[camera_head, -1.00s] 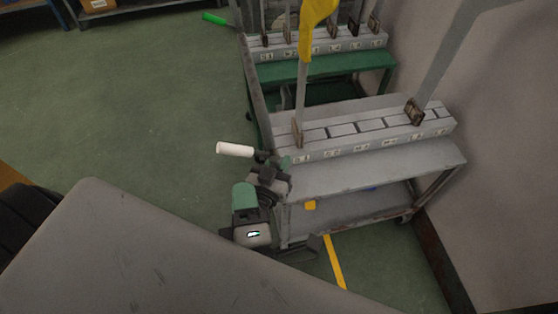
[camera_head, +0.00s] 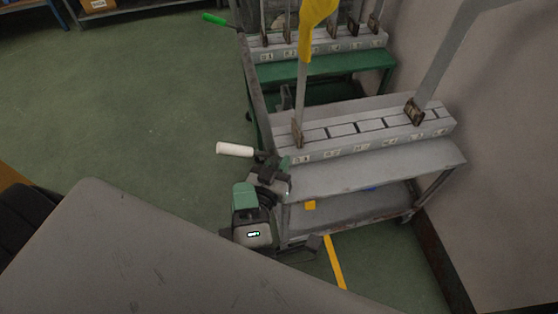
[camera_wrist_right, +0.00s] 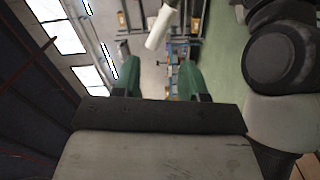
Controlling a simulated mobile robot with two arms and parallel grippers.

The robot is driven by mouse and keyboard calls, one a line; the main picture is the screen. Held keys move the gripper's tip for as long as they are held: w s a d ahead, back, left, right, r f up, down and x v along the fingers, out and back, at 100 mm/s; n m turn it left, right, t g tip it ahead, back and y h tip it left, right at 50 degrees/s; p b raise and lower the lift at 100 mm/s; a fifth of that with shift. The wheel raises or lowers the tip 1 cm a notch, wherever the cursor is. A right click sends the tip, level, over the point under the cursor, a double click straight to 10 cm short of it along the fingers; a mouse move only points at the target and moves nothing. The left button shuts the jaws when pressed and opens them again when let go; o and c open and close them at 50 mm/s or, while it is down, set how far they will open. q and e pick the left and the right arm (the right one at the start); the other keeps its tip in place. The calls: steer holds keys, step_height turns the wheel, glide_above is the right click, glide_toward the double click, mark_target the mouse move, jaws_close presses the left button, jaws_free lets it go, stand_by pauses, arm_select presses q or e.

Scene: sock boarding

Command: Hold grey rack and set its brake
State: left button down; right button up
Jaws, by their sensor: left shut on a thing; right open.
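The grey rack (camera_head: 385,165) stands right of centre in the head view, with a slotted, labelled block on top and a lower shelf. Its white handle (camera_head: 235,149) sticks out to the left. A small yellow tab (camera_head: 310,205) shows under the top shelf's front corner; I cannot tell if it is the brake. My left gripper (camera_head: 283,165) is at the rack's left corner near the handle's base, shut on a part of it, mostly hidden. My right gripper (camera_head: 243,188) is open just below the handle. In the right wrist view the white handle (camera_wrist_right: 160,28) lies ahead of its green fingers (camera_wrist_right: 160,75).
A green rack (camera_head: 310,70) with a green handle (camera_head: 214,18) stands behind the grey one. A wall (camera_head: 510,150) is close on the right. A yellow line (camera_head: 334,262) runs on the floor. The green floor (camera_head: 120,110) at left is clear.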

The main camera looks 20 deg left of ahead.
mark_target(270, 127)
steer(key=shift+w, duration=0.15)
steer(key=c, duration=0.3)
steer(key=w+m, duration=0.4)
steer(key=w+d+m+g, duration=0.1)
steer(key=w+m, duration=0.1)
steer(key=shift+w+r+h, duration=0.25)
steer(key=shift+r+h, duration=0.15)
jaws_close()
steer(key=w+r+m+g, duration=0.1)
steer(key=m, duration=0.1)
steer(key=w+r+m+g, duration=0.1)
steer(key=w+m, duration=0.1)
steer(key=w+r+m+g, duration=0.1)
steer(key=w+m+g, duration=0.1)
steer(key=shift+w+r+m, duration=0.2)
steer(key=shift+r+m, duration=0.1)
steer(key=shift+r, duration=0.05)
steer(key=r+m+g, duration=0.2)
steer(key=r, duration=0.1)
steer(key=r+m+g, duration=0.1)
steer(key=shift+w+d+r, duration=0.1)
steer(key=shift+d+r, duration=0.05)
steer(key=shift+d, duration=0.1)
step_height(270, 127, up, 5)
steer(key=s+d+m+g+h, duration=0.1)
steer(key=s+d+m+g, duration=0.1)
steer(key=s+g, duration=0.1)
steer(key=shift+g, duration=0.5)
